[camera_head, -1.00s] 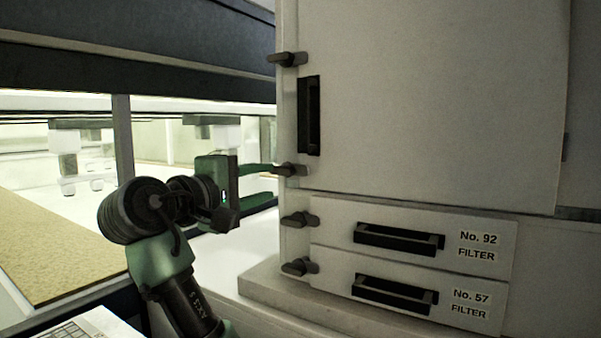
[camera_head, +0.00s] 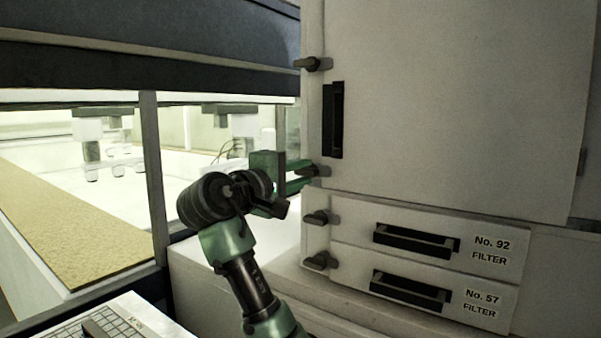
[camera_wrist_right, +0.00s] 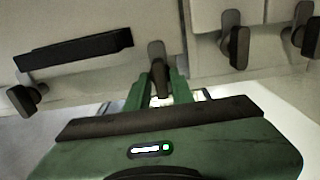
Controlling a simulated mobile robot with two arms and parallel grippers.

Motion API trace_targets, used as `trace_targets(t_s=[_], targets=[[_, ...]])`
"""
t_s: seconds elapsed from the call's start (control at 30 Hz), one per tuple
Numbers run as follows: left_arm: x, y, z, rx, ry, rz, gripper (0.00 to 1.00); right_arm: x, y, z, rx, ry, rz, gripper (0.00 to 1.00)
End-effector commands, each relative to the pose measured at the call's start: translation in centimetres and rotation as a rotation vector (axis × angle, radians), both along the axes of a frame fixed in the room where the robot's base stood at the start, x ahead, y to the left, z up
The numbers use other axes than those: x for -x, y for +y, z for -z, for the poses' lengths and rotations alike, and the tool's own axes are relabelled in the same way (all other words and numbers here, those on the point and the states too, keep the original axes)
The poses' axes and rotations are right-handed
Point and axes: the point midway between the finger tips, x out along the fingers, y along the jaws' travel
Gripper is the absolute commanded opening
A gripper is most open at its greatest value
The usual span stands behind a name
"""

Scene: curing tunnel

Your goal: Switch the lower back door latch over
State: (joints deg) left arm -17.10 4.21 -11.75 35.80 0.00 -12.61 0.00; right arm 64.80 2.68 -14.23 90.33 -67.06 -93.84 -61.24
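The back door (camera_head: 450,110) is a large pale cabinet panel with a black upright handle (camera_head: 334,120) at its left edge. Its lower latch (camera_head: 315,170), a small dark lever, sits at the door's lower left corner. My right gripper (camera_head: 300,176) reaches it from the left, with one green finger above and one below the lever. In the right wrist view the latch (camera_wrist_right: 158,72) stands between the fingertips (camera_wrist_right: 160,88), which look closed against its sides. Exact contact is partly hidden. The upper latch (camera_head: 313,64) is higher on the same edge. My left gripper is out of view.
Below the door are two filter drawers, No. 92 (camera_head: 490,255) and No. 57 (camera_head: 480,307), each with a dark latch at its left. A tunnel with a tan belt (camera_head: 75,225) lies left.

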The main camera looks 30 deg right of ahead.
Motion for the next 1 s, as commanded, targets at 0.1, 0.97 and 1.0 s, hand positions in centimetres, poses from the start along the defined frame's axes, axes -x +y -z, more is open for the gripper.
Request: trace_targets(t_s=[0.1,0.97,1.0], targets=[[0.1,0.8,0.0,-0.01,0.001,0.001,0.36,0.0,0.0,0.0,0.0,0.0,0.0,0.0],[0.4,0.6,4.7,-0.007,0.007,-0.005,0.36,0.0,-0.1,0.3,-0.158,-0.386,-0.002,0.0],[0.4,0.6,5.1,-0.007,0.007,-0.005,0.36,0.0,0.0,0.2,-0.171,-0.421,-0.003,0.0]])
